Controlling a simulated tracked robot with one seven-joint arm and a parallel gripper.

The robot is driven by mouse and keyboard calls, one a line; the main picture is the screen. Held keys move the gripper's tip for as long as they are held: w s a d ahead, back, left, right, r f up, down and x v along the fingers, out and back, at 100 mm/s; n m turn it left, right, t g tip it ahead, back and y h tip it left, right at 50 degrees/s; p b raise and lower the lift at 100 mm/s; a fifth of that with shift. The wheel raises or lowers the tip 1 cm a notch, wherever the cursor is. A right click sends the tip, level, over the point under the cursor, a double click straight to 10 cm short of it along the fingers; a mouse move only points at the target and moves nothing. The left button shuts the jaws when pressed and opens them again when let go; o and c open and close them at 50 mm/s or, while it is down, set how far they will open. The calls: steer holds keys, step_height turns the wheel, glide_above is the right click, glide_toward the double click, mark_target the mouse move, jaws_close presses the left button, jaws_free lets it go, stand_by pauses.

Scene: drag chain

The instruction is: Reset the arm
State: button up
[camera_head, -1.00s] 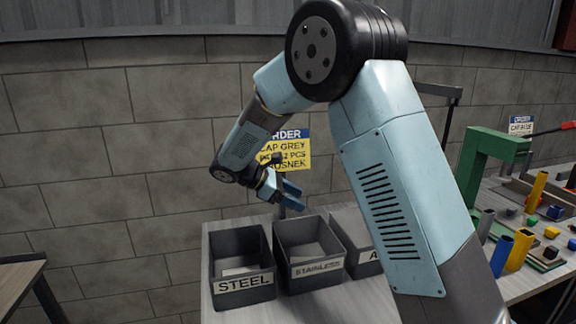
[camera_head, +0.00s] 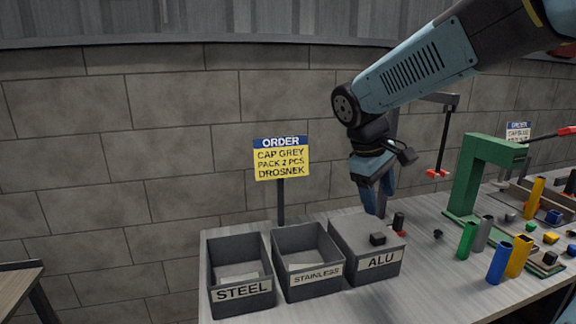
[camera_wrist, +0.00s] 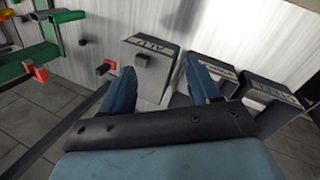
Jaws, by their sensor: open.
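My gripper (camera_head: 376,198) hangs pointing down at the back of the table, behind the ALU bin, in the head view. In the wrist view its two blue fingers (camera_wrist: 163,92) stand wide apart with nothing between them. My arm reaches in from the upper right. The ALU bin (camera_head: 378,262) shows between and beyond the fingers in the wrist view (camera_wrist: 150,72), with a small dark block (camera_head: 377,239) on its top.
The STEEL bin (camera_head: 241,291) and STAINLESS bin (camera_head: 314,275) stand left of the ALU bin. A yellow order sign (camera_head: 281,163) rises behind them. A green press frame (camera_head: 470,180), upright coloured tubes and several small blocks occupy the right side of the table (camera_head: 420,275).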

steer(key=s+d+r+m+t+y, duration=0.1)
steer(key=s+d+m+t+y, duration=0.2)
steer(key=s+m, duration=0.4)
steer(key=s+d+t, duration=0.1)
steer(key=s, duration=0.5)
steer(key=shift+s+d+r+m+y, duration=0.2)
steer(key=shift+s+m+y, duration=0.1)
steer(key=shift+m, duration=0.1)
stand_by(1.0)
